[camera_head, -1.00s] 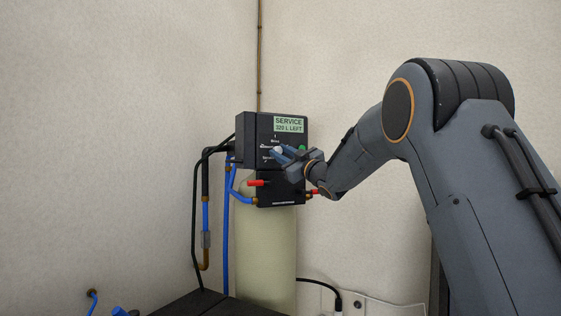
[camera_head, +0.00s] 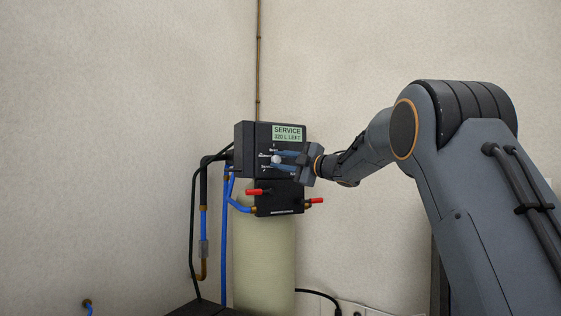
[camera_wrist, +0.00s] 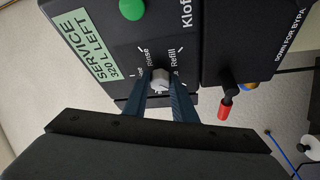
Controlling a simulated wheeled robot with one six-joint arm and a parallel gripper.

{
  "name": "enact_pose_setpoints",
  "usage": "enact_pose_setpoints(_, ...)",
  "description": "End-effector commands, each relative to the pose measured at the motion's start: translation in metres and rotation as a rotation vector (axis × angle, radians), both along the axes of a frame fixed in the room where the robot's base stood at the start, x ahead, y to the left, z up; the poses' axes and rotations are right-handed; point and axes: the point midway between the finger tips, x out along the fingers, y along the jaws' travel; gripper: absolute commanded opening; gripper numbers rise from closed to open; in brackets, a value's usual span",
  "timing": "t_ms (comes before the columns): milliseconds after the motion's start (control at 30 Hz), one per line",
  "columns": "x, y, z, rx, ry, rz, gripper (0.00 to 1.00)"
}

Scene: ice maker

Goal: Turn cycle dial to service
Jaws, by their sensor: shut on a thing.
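The cycle dial is a small pale knob (camera_head: 276,160) on the front of the black control head (camera_head: 244,150). It also shows in the wrist view (camera_wrist: 160,79), between my fingertips. My gripper (camera_head: 278,159) is shut on the dial, with one blue-grey finger on each side. Labels around the dial include "Rinse" and "Refill"; others are partly covered by my fingers. I cannot make out where the dial's pointer stands. The green display (camera_head: 288,132) above reads "SERVICE 320 L LEFT".
A green button (camera_wrist: 132,9) sits near the display. Below the dial is a black valve block (camera_head: 280,203) with a red handle at left (camera_head: 254,192) and another at right (camera_head: 316,201). Blue and black pipes run down the left side. A pale tank (camera_head: 264,260) stands underneath.

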Motion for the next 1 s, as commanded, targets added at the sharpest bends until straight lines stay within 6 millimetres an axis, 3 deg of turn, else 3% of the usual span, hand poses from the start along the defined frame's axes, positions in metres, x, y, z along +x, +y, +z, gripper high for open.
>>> enact_pose_setpoints(567,0.0,0.0002,-0.0002,-0.03,-0.011,0.001,0.02)
enact_pose_setpoints(600,0.0,0.0002,-0.0002,-0.03,-0.011,0.001,0.29)
enact_pose_setpoints(700,0.0,0.0002,-0.0002,-0.028,-0.011,0.001,0.43)
enact_pose_setpoints(1000,-0.0009,-0.001,-0.0001,-0.029,-0.011,0.0,0.43)
